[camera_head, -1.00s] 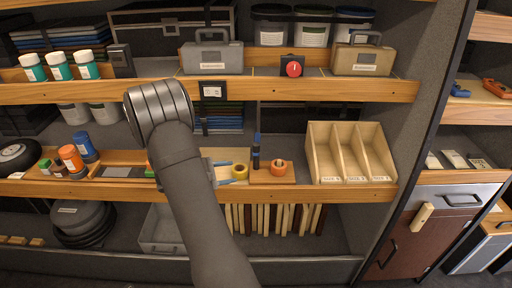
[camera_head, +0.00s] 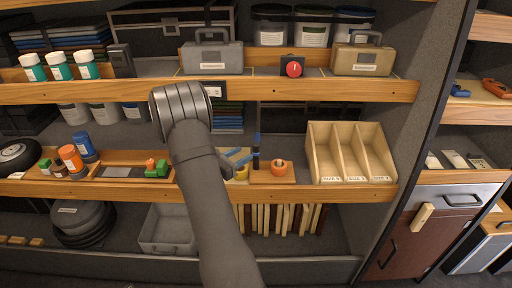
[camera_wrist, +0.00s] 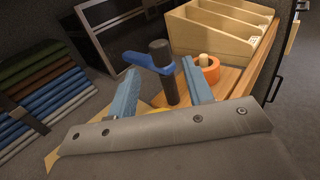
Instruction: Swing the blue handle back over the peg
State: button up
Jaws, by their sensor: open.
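A dark upright post (camera_head: 256,163) stands on a small wooden board (camera_head: 273,178) on the middle shelf. The post (camera_wrist: 169,88) carries the blue handle (camera_wrist: 146,63) near its top in the wrist view. The handle's arm points left, away from the orange roll (camera_wrist: 209,69). A pale peg (camera_wrist: 203,59) stands up inside that roll; the handle is not over it. My gripper (camera_wrist: 158,68) is open and empty, its two blue-grey fingers apart in front of the post and handle. In the head view my gripper (camera_head: 230,166) is left of the post, its fingers partly hidden.
A wooden divided bin (camera_head: 350,181) stands to the right. Green and orange parts (camera_head: 156,170) sit left of my arm. The shelf above limits height.

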aim_at(256, 146)
jog(key=x, duration=0.8)
jog(key=shift+a, duration=0.1)
jog(key=shift+c, duration=0.5)
grip_shut()
